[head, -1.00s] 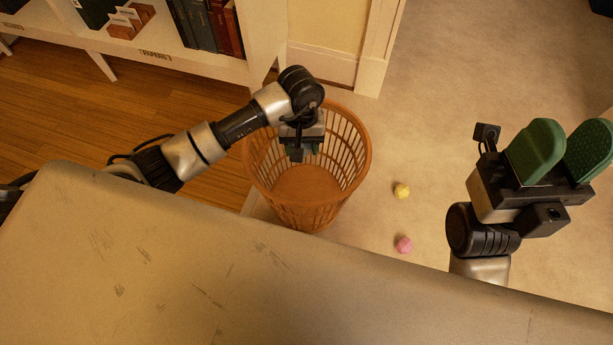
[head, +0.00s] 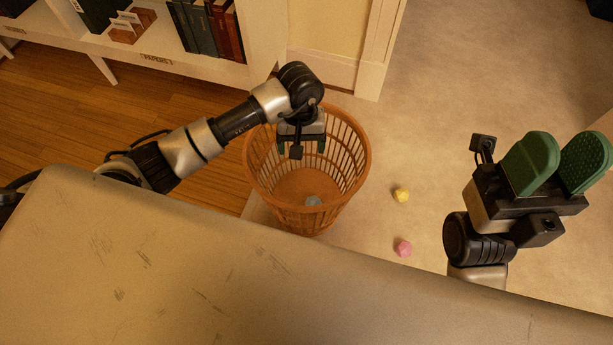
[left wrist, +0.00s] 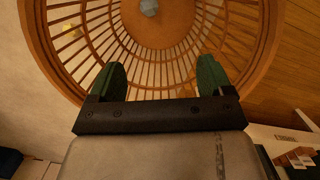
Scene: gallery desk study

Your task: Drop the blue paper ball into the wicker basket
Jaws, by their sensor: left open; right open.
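The wicker basket (head: 352,189) stands on the floor beyond the desk edge. The blue paper ball (head: 313,201) lies inside it on the bottom, looking grey-blue; it also shows in the left wrist view (left wrist: 149,7) at the top edge. My left gripper (head: 301,147) is over the basket opening, pointing down. In the left wrist view its two green fingers (left wrist: 162,78) are apart with nothing between them. My right gripper (head: 558,160) is open and empty at the right, away from the basket.
A yellow paper ball (head: 401,195) and a pink paper ball (head: 403,249) lie on the pale floor right of the basket. The desk top (head: 180,270) fills the front and is bare. A white bookshelf (head: 190,66) with books stands at the back left.

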